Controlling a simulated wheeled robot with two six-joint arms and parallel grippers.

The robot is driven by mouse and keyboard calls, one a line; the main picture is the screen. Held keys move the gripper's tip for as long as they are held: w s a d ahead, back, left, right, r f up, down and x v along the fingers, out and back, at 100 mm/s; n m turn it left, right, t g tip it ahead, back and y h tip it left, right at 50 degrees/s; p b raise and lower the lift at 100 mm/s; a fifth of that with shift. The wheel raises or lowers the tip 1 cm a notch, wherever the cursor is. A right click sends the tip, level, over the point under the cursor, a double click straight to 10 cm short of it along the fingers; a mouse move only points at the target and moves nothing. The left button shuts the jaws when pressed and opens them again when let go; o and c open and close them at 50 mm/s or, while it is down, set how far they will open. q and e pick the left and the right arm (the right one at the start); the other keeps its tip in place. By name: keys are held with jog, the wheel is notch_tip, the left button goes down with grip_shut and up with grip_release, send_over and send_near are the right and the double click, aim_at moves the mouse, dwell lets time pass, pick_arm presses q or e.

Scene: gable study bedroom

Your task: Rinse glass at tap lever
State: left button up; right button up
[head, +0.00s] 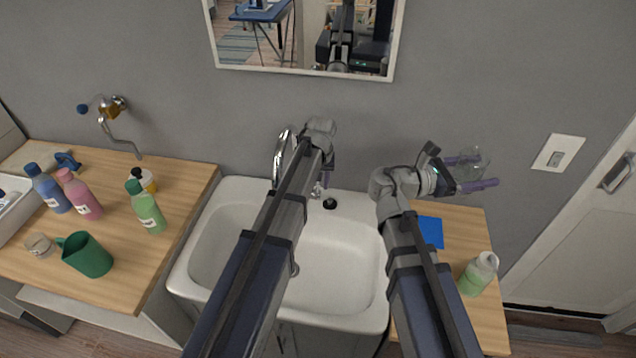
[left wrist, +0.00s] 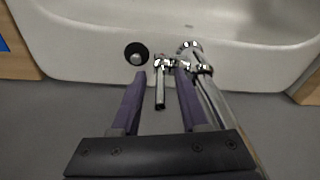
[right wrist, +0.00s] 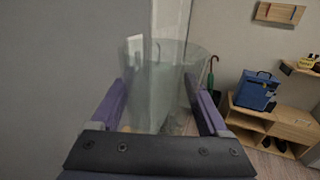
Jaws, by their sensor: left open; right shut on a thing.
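The clear glass (head: 474,160) is held by my right gripper (head: 478,173), right of the sink and above the right counter. In the right wrist view the glass (right wrist: 158,85) sits between the two purple fingers. My left gripper (head: 327,178) is over the back rim of the sink, mostly hidden behind its own arm. In the left wrist view its open fingers (left wrist: 160,75) stand either side of the chrome tap lever (left wrist: 160,90), with gaps visible. Contact cannot be told. The chrome tap (head: 282,155) rises at the back of the white sink (head: 335,265).
A black plug (head: 330,203) sits on the sink's back rim. The right counter (head: 460,235) holds a blue cloth (head: 430,231) and a pale green bottle (head: 478,273). The left counter (head: 185,185) carries several bottles and a green jug (head: 86,255). A mirror (head: 300,68) hangs behind.

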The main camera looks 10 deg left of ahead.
pick_arm(q)
notch_tip(320, 180, up, 11)
jog(key=s+p, duration=0.1)
jog(key=p, duration=0.9)
jog(key=shift+s+d+f, duration=0.15)
jog(key=shift+d, duration=0.15)
pick_arm(e)
notch_tip(320, 180, up, 11)
jog(key=shift+f, duration=0.15)
pick_arm(q)
jog(key=shift+f, duration=0.1)
pick_arm(e)
jog(key=shift+f, duration=0.1)
notch_tip(320, 180, down, 8)
jog(key=b, duration=0.8)
pick_arm(q)
jog(key=s+d+f+m, duration=0.2)
jog(key=s, duration=0.6)
jog(key=s+d+f+m+g, duration=0.1)
jog(key=s+d+f+m, duration=0.1)
jog(key=s, duration=0.6)
jog(key=s+d+f+m, duration=0.2)
jog(key=s+d+f, duration=0.1)
jog(key=s, duration=0.5)
jog(key=shift+s+d+f+g+y, duration=0.15)
jog(key=shift+f+g+y, duration=0.2)
jog(key=shift+f, duration=0.2)
